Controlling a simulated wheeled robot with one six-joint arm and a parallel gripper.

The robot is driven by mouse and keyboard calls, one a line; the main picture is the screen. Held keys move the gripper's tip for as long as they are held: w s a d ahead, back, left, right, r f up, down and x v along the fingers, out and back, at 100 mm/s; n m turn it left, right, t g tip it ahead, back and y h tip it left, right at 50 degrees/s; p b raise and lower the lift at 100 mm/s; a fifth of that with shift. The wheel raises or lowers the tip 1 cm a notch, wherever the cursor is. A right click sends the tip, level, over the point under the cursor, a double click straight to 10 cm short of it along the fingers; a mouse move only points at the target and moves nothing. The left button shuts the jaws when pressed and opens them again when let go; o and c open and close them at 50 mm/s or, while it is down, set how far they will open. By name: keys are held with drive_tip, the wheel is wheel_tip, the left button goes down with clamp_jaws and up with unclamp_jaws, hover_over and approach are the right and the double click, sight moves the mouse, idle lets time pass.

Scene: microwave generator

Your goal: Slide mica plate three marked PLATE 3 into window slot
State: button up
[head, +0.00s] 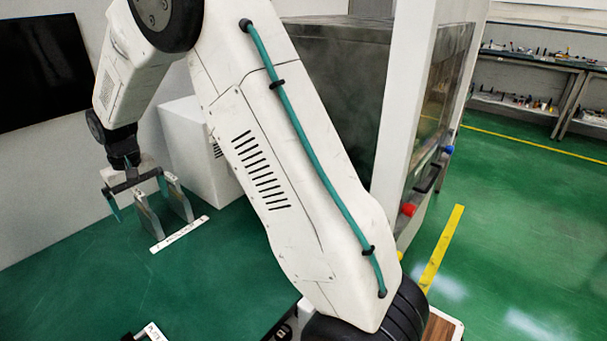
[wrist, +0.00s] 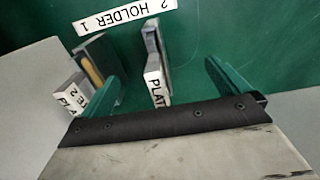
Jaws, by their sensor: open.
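My gripper (head: 139,198) is open above the green surface at the left of the head view. In the wrist view its two teal fingers (wrist: 162,72) stand apart. A thin grey upright piece with a white label (wrist: 157,82) reading "PLAT" shows between them; its number is hidden by my gripper. To the left, outside the fingers, a second grey upright piece has a white label (wrist: 71,97) that seems to read "PLATE 2". In the head view two grey upright pieces (head: 148,217) stand by my gripper. I cannot make out PLATE 3 or the window slot.
A white strip (wrist: 125,18) reading "2 HOLDER 1" lies beside the upright pieces. A white box (head: 190,140) stands behind them by the wall. A large grey cabinet (head: 340,80) is behind my arm. Another label (head: 152,332) is cut off at the bottom. The green surface between is clear.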

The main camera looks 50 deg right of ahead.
idle(0.7)
clamp_jaws()
drive_tip(key=shift+r, duration=0.1)
drive_tip(key=shift+r, duration=2.95)
